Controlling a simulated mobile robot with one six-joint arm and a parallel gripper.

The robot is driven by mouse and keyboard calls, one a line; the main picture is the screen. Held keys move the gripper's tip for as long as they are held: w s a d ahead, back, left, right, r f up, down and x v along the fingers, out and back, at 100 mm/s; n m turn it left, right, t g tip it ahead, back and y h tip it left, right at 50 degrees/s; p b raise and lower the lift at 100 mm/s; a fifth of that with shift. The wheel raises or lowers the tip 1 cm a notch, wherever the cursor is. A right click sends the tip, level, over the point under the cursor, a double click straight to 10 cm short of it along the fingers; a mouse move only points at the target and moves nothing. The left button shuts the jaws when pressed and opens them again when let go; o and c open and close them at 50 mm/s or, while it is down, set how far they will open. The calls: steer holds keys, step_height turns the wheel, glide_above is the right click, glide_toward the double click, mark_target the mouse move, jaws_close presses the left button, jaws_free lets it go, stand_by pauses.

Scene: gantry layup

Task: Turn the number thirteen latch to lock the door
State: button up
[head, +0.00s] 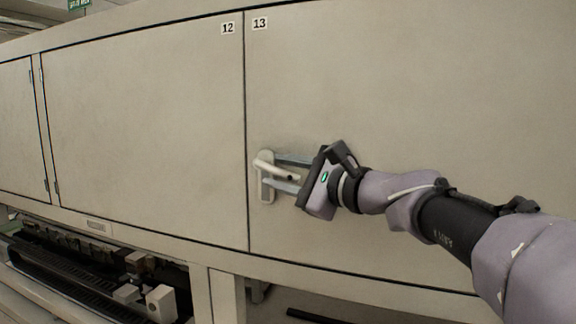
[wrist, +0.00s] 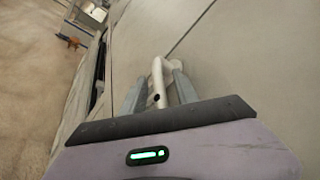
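The number thirteen latch is a pale lever handle (head: 279,171) on an upright rounded plate (head: 266,190), at the left edge of the door marked 13 (head: 400,110). The lever points right and slopes slightly down. My gripper (head: 276,172) reaches in from the right, with one grey finger above the lever and one below it. The fingers are apart, with the lever between them. In the wrist view the lever (wrist: 158,78) also lies between the two fingers, with a gap on the left; contact on the right cannot be told.
The door marked 12 (head: 145,120) lies to the left across a narrow seam and looks flush with door 13. Below the doors, at lower left, is an open bay with dark rails and pale blocks (head: 160,303). The door face around the latch is clear.

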steer(key=shift+w+a+f, duration=0.15)
steer(key=shift+w+a, duration=0.05)
steer(key=shift+w, duration=0.15)
steer(key=shift+s+d, duration=0.1)
steer(key=shift+s, duration=0.1)
jaws_close()
stand_by(1.0)
